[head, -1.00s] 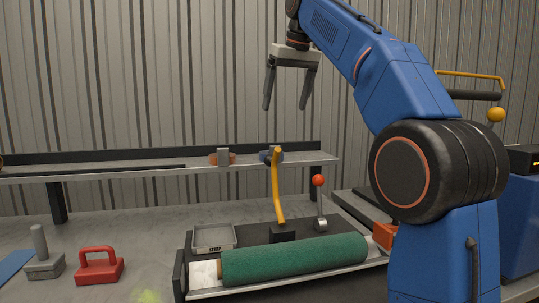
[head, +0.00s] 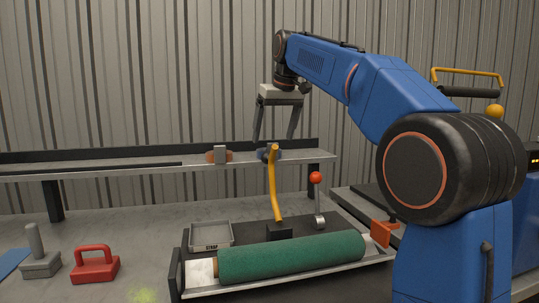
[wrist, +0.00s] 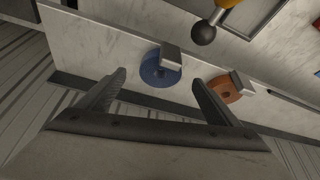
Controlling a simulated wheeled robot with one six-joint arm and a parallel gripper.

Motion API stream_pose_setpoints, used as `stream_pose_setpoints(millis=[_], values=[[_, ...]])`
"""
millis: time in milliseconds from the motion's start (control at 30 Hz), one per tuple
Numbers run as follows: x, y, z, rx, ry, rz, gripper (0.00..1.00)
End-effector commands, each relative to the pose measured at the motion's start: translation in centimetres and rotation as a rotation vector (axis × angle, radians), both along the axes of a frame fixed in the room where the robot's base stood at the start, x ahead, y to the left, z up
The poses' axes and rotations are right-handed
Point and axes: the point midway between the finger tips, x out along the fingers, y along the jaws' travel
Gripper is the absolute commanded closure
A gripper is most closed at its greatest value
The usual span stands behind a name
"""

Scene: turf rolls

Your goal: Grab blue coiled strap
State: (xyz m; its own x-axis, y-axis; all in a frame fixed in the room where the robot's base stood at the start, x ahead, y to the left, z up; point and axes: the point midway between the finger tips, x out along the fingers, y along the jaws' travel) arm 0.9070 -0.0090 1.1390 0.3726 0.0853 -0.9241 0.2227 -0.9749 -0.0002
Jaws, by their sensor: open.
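The blue coiled strap (wrist: 158,72) lies on the raised shelf, with a grey metal block or buckle on its edge. In the head view the strap (head: 262,155) is partly hidden behind the top of a yellow lever. My gripper (head: 275,138) is open and empty, fingers pointing down, above the shelf near the strap. In the wrist view my gripper (wrist: 158,78) spreads its two fingers on either side of the strap's direction, with the strap showing between and beyond the tips.
An orange coiled strap (wrist: 225,90) sits beside the blue one; it also shows in the head view (head: 211,156). The yellow lever (head: 273,185) rises in front of the shelf (head: 110,170). A red-knobbed lever (head: 316,178), a tray (head: 212,246) and a green turf roll (head: 290,258) are below.

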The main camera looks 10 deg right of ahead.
Motion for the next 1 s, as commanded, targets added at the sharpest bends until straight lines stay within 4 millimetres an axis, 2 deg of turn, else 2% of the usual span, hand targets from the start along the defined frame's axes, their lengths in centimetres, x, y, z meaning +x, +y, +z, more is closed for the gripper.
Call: stream_pose_setpoints(millis=[133,433,767,967,1000], values=[[0.3,0.1,-0.9,0.000,0.001,0.000,0.14],[1.6,0.6,-4.4,0.000,0.001,0.000,0.14],[1.9,0.6,-5.0,0.000,0.000,0.000,0.14],[1.9,0.6,-4.9,0.000,0.000,0.000,0.60],[1.9,0.6,-4.9,0.000,0.000,0.000,0.62]])
